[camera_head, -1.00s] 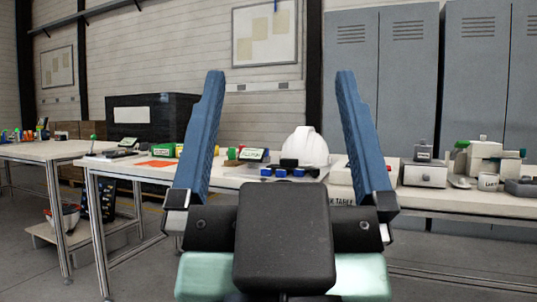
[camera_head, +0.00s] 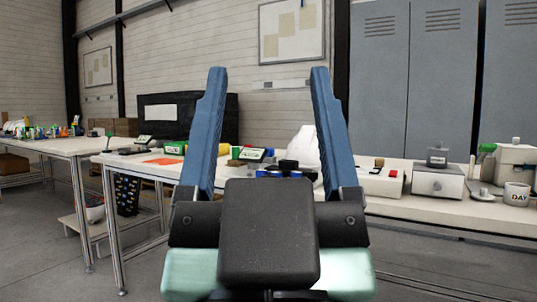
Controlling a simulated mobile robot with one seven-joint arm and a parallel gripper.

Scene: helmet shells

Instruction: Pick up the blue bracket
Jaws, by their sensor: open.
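My gripper (camera_head: 268,72) is open and empty in the head view, its two blue fingers pointing up in front of the camera. Small blue parts (camera_head: 264,173) lie on the long white table beyond, between the fingers in the picture. They are small and partly hidden behind my gripper, so I cannot tell which one is the bracket. A white helmet shell (camera_head: 303,148) stands just behind them, partly covered by the right finger. My gripper is on the near side of the table, apart from the parts.
The white table (camera_head: 400,204) also carries a small sign (camera_head: 250,153), a grey box device (camera_head: 440,182), a "DAY" mug (camera_head: 516,194) and an orange sheet (camera_head: 163,161). Another table (camera_head: 60,147) stands at left. Grey lockers (camera_head: 415,80) stand behind. Open floor lies at lower left.

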